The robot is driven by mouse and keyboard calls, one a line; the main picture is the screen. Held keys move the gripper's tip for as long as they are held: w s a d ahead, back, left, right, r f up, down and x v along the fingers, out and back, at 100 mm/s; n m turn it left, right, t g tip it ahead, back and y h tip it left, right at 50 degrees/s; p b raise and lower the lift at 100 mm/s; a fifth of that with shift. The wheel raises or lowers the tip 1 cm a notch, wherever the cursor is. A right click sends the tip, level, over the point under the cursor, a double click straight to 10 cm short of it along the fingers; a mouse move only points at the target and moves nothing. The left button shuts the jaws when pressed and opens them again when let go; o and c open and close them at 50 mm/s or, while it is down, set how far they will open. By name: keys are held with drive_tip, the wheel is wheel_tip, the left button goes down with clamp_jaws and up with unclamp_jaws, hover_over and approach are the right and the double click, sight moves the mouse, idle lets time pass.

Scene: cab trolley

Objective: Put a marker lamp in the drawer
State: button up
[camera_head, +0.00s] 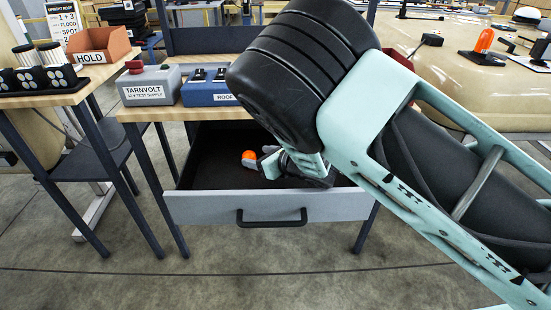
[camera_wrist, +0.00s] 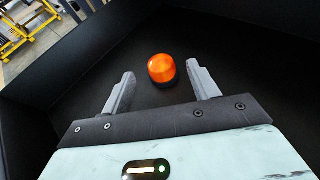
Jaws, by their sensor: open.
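An orange marker lamp with a dark base (camera_wrist: 162,68) stands on the dark floor of the open drawer. It also shows in the head view (camera_head: 249,157), near my gripper's fingers. The drawer (camera_head: 190,206) is pulled out, with a grey front and a black handle. My gripper (camera_wrist: 162,88) is inside the drawer space, open, its two grey fingers apart. In the wrist view the lamp lies just past and between the fingertips, with no finger seen touching it. In the head view my arm hides the drawer's right part.
A grey Tarnvolt test supply box (camera_head: 150,84) and a blue box (camera_head: 208,88) stand on the bench above the drawer. An orange HOLD bin (camera_head: 100,45) and several lamps are on the left table. Another orange lamp (camera_head: 484,40) is on the cab roof at right.

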drive_tip(key=v, duration=0.8)
drive_tip(key=shift+s+d+r, duration=0.1)
drive_tip(key=shift+s+d, duration=0.1)
drive_tip(key=shift+d, duration=0.05)
drive_tip(key=shift+d+r+m+h, duration=0.3)
drive_tip(key=shift+m+h, duration=0.1)
drive_tip(key=shift+m, duration=0.5)
drive_tip(key=s+d+r+m+g+h+p, duration=0.2)
drive_tip(key=s+r+m, duration=0.4)
drive_tip(key=s+m, duration=0.4)
drive_tip(key=s+d+r+m+g+h+p, duration=0.3)
drive_tip(key=s+r+m, duration=0.4)
drive_tip(key=s+m, duration=0.3)
drive_tip(key=s+d+r+m+g+h+p, duration=0.2)
drive_tip(key=s+r+m, duration=0.5)
drive_tip(key=s+m, duration=0.4)
drive_tip(key=d+m+g+p, duration=0.1)
drive_tip(key=m+g+p, duration=0.1)
drive_tip(key=m, duration=0.2)
drive_tip(key=shift+d+g+h, duration=0.2)
drive_tip(key=shift+g+h, duration=0.2)
